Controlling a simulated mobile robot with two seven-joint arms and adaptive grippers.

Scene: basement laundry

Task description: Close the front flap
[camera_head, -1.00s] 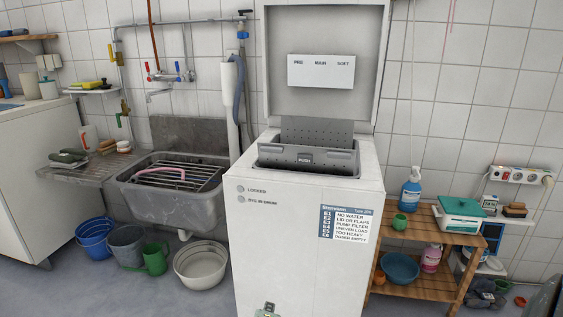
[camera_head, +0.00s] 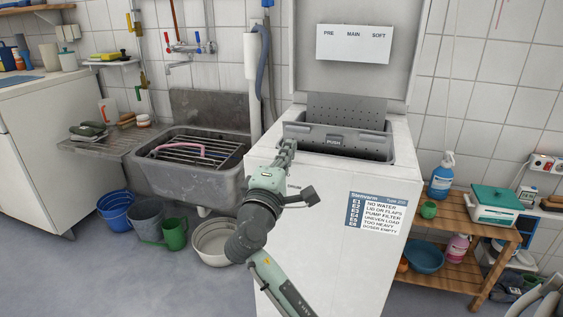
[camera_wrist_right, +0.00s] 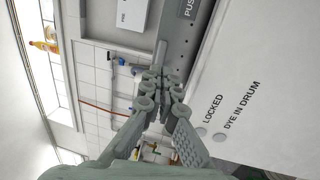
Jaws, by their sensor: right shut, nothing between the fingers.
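The white top-loading washer (camera_head: 326,215) stands with its lid (camera_head: 362,70) raised. In its top opening a grey flap marked PUSH (camera_head: 350,142) lies across the front part; its exact angle is hard to tell. Behind it a perforated grey flap (camera_head: 345,108) stands up. My right gripper (camera_head: 287,146) is shut and empty at the left front corner of the opening, beside the left end of the PUSH flap. In the wrist view the closed fingers (camera_wrist_right: 159,74) reach toward the opening's edge, with the PUSH panel (camera_wrist_right: 188,8) above right. Contact cannot be told. My left gripper is out of view.
The stone sink (camera_head: 190,180) with a rack stands left of the washer. Buckets and a white basin (camera_head: 213,243) sit on the floor below it. A wooden shelf (camera_head: 480,240) with a blue spray bottle (camera_head: 441,176) stands to the right. Tiled wall lies behind.

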